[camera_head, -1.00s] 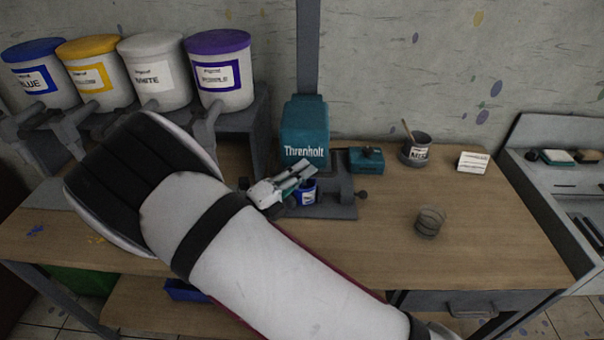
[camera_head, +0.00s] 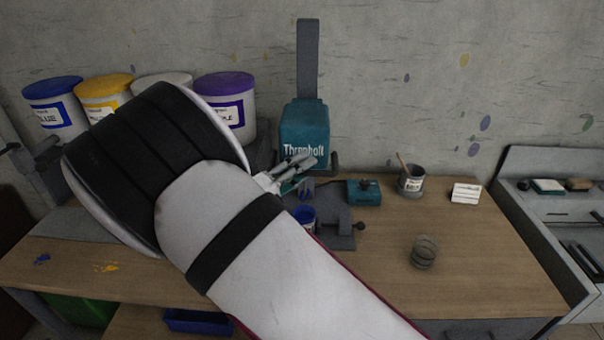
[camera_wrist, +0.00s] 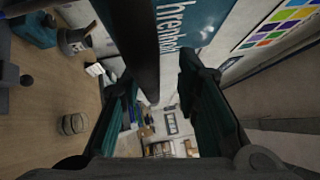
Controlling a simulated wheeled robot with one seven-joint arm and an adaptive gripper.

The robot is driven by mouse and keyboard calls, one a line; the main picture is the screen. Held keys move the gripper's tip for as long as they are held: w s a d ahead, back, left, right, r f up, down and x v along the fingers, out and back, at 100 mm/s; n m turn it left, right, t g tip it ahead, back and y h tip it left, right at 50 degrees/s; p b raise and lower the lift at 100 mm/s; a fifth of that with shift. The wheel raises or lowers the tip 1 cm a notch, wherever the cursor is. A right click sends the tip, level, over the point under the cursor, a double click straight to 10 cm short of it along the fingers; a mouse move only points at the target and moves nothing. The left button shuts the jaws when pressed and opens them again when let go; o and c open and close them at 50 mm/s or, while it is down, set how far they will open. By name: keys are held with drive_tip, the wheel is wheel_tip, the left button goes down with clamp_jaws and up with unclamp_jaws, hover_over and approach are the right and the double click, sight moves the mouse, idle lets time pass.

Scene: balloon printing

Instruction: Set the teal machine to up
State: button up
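The teal machine (camera_head: 304,135), lettered Threnholt, has its boxy head high on a grey column, clear above its dark base (camera_head: 338,228). A blue cup (camera_head: 303,215) stands on the base below the head. My gripper (camera_head: 307,165) is at the head's lower front edge. The wrist view shows the machine's lettered face (camera_wrist: 195,18) close by. There my gripper's fingers (camera_wrist: 158,80) stand apart, with a dark bar (camera_wrist: 138,40) running between them in the picture. I cannot tell whether the bar touches a finger.
Paint buckets, including a purple-lidded one (camera_head: 225,105), stand at the left. A small teal box (camera_head: 364,192), a dark cup with a stick (camera_head: 411,180), a white card (camera_head: 466,193) and a wire-like round cup (camera_head: 423,252) are at the right. The table's right front (camera_head: 490,270) is clear.

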drive_tip(key=shift+f, duration=0.15)
drive_tip(key=shift+s+a+f, duration=0.1)
drive_tip(key=shift+s+a, duration=0.25)
drive_tip(key=shift+a, duration=0.05)
drive_tip(key=v, duration=1.1)
